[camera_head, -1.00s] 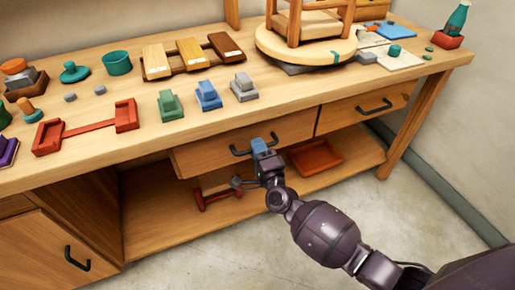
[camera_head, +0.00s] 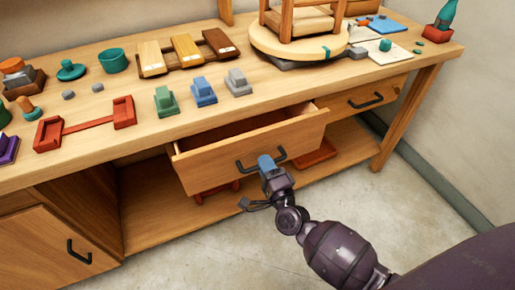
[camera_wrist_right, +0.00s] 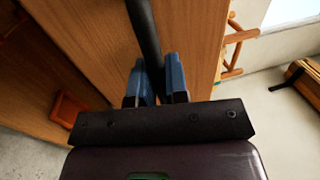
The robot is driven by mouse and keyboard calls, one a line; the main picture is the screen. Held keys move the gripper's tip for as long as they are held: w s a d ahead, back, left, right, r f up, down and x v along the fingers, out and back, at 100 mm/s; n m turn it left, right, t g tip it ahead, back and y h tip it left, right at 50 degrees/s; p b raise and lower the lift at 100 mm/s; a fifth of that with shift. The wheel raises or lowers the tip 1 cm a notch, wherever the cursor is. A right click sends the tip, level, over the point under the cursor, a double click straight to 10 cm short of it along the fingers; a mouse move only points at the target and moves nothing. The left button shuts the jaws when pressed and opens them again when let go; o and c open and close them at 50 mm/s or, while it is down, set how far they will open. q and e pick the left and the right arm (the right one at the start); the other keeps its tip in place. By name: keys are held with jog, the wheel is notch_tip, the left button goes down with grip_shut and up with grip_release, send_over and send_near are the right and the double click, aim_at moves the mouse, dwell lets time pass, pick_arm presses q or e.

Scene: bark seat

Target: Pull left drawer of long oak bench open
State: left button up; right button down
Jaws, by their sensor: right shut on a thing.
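The long oak bench (camera_head: 110,140) runs across the head view. Its left drawer (camera_head: 215,167) stands partly pulled out, with a dark gap showing above its front. My right gripper (camera_head: 266,162) is shut on the black bar handle (camera_head: 282,155) of this drawer. In the right wrist view the blue fingertips (camera_wrist_right: 156,82) sit on both sides of the black handle (camera_wrist_right: 144,30), close against the wooden drawer front (camera_wrist_right: 95,40). My left gripper is not in view.
The right drawer (camera_head: 365,98) is closed. A cupboard door with a black handle (camera_head: 78,252) is at the lower left. A red tray (camera_head: 316,154) lies on the lower shelf. Blocks, cups and a stool (camera_head: 300,20) stand on the benchtop. The floor in front is clear.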

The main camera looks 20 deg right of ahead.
jog(key=s+p, duration=0.1)
jog(key=s, duration=2.1)
jog(key=shift+d+p, duration=0.35)
jog(key=c, duration=1.1)
grip_release()
jog(key=shift+c, duration=0.2)
jog(key=s+f, duration=0.2)
jog(key=s, duration=0.8)
jog(key=shift+s+d, duration=0.2)
jog(key=shift+s, duration=0.05)
